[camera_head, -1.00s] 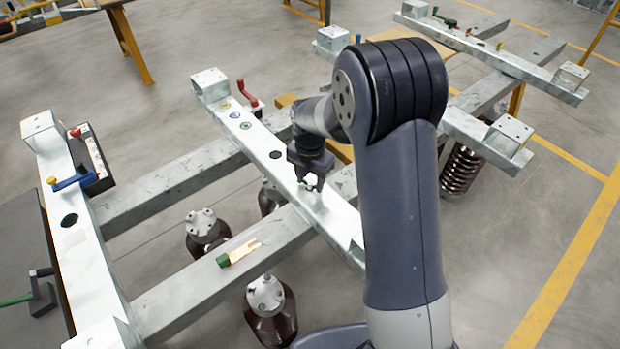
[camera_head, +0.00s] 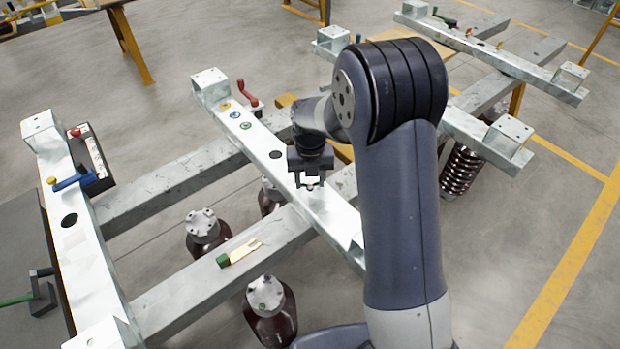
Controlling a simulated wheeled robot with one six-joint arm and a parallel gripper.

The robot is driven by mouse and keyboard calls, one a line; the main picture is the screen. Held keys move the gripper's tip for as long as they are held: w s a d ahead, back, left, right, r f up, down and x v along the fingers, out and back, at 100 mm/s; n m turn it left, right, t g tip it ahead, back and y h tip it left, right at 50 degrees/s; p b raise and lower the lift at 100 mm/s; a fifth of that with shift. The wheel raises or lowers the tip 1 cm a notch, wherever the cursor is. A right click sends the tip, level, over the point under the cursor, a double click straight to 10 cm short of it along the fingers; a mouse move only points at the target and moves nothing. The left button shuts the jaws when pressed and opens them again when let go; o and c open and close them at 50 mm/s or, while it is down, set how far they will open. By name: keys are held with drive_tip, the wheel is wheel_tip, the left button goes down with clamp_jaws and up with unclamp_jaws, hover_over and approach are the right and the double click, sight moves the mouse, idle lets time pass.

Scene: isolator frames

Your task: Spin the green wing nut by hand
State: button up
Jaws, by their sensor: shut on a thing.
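My gripper (camera_head: 309,186) points down at the top of the middle pale metal beam (camera_head: 268,152). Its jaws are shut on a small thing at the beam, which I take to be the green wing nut. The fingers hide the nut, and no green shows between them at this size.
A red crank handle (camera_head: 248,93) stands at the beam's far end, near yellow, blue and green rings. A green-handled brush (camera_head: 238,253) lies on the lower cross beam. A blue lever (camera_head: 73,180) and a dark box (camera_head: 92,158) are on the left beam.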

sight(310, 183)
drive_tip(key=shift+f, duration=0.1)
idle(0.3)
drive_tip(key=o, duration=1)
wheel_tip(310, 183, up, 11)
drive_tip(key=shift+c, duration=0.5)
